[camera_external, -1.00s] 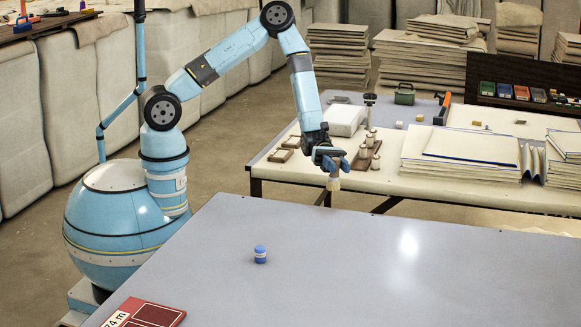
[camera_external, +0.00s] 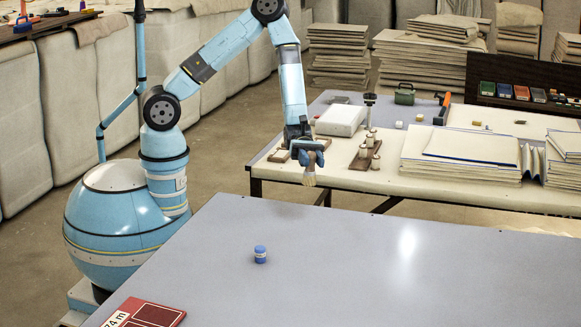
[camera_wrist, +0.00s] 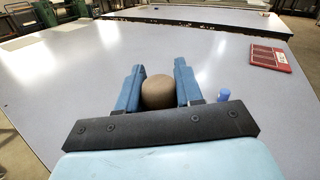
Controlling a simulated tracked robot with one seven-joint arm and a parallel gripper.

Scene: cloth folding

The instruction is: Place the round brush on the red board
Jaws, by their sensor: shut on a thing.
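My gripper (camera_external: 309,157) is shut on the round brush (camera_external: 310,176), which hangs bristles down above the far part of the grey table in the external view. In the wrist view the brush's rounded brown end (camera_wrist: 159,92) sits between the two blue fingers of my gripper (camera_wrist: 160,88). The red board (camera_external: 152,313) lies flat at the near left of the grey table, cut off by the bottom edge of the external view. It also shows at the right in the wrist view (camera_wrist: 269,57). The brush is well apart from the board.
A small blue jar (camera_external: 260,254) stands on the grey table (camera_external: 400,270) between my gripper and the board. The rest of that tabletop is clear. A second table behind holds stacked cloths (camera_external: 460,155), a white box (camera_external: 341,121) and a wooden block with weights (camera_external: 366,153).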

